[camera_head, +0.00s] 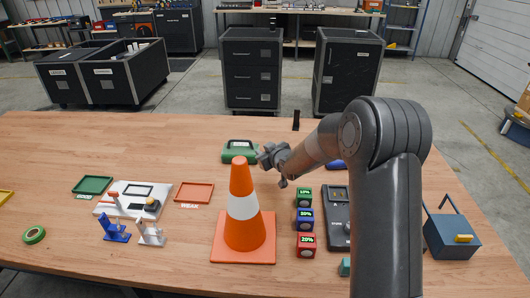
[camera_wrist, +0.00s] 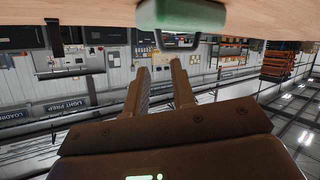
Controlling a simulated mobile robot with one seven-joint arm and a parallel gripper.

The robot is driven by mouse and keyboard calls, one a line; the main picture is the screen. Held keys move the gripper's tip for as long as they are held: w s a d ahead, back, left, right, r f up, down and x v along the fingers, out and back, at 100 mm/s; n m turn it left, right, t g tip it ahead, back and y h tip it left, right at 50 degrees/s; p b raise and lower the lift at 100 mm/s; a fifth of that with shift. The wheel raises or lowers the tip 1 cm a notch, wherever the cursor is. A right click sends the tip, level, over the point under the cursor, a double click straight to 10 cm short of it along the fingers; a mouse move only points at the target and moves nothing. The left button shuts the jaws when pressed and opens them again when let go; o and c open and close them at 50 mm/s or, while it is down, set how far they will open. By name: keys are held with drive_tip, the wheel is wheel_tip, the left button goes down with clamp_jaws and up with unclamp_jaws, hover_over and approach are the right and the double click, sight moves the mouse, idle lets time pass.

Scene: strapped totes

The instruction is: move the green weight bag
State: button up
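The green weight bag (camera_head: 238,150) lies on the wooden table (camera_head: 330,128), behind the orange traffic cone (camera_head: 243,205). Its lower part is partly covered by the cone's tip and my gripper in the head view. In the wrist view, which is upside down, the green bag (camera_wrist: 182,16) is at the top edge with its grey-green handle (camera_wrist: 180,43) ahead of the fingers. My gripper (camera_wrist: 160,66) is open, with an empty gap between its fingers. In the head view my gripper (camera_head: 270,160) is beside the bag at its right, apart from the handle.
The cone stands close in front of the gripper. Coloured cubes (camera_head: 305,220) and a dark device (camera_head: 337,215) are to the right, below my arm. Red (camera_head: 194,192) and green (camera_head: 92,185) trays lie left. A blue toolbox (camera_head: 451,235) is far right. The table's back left is clear.

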sight(254, 146)
drive_tip(key=x, duration=1)
drive_tip(key=shift+w, duration=0.15)
clamp_jaws()
idle(1.2)
